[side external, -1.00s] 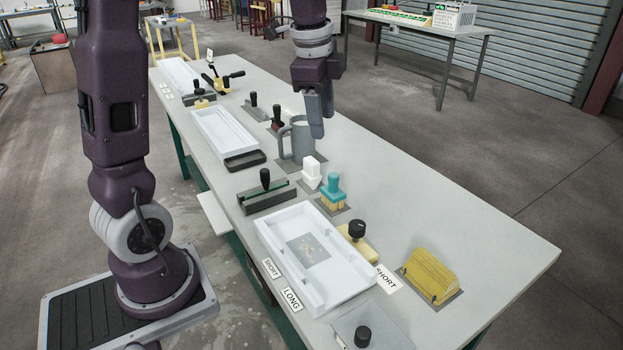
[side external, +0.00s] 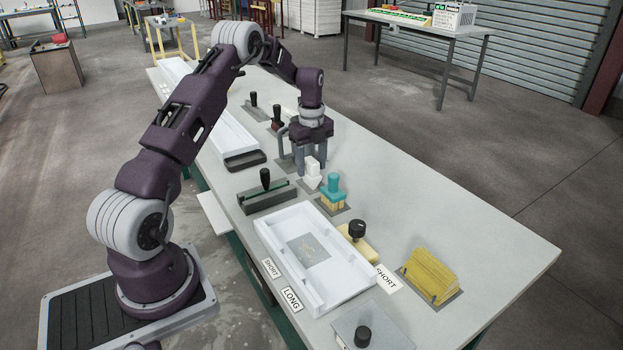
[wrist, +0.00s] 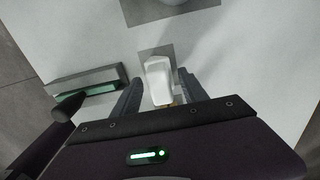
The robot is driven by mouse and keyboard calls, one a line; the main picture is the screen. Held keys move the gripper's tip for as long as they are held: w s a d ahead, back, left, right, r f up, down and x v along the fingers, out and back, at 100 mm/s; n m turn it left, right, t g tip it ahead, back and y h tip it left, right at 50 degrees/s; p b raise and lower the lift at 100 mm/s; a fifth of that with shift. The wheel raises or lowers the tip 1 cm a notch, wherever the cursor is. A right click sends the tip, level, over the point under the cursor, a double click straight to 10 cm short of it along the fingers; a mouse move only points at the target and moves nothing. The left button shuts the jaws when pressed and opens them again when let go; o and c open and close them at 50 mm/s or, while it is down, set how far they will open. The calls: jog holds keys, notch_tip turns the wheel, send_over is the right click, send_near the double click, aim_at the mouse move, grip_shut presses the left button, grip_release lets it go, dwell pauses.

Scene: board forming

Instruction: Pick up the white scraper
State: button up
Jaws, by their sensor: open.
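The white scraper (side external: 311,174) stands upright on a grey patch on the workbench, just left of the teal-handled brush. In the wrist view the white scraper (wrist: 159,81) shows between the two fingers of my gripper (wrist: 160,92), with a gap on each side. My gripper (side external: 312,160) points down over the scraper, with the fingers spread around its upper part. It is open, and I cannot tell whether a finger touches the scraper. The lower end of the scraper is partly hidden in the wrist view.
The teal-handled brush (side external: 333,191) stands close to the right. A grey mug (side external: 285,143) is close behind my gripper. A dark green-edged block with a black knob (side external: 265,193) lies to the left. A white tray (side external: 275,236) is in front. The bench's right rear is clear.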

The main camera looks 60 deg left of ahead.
grip_shut()
dwell(1.4)
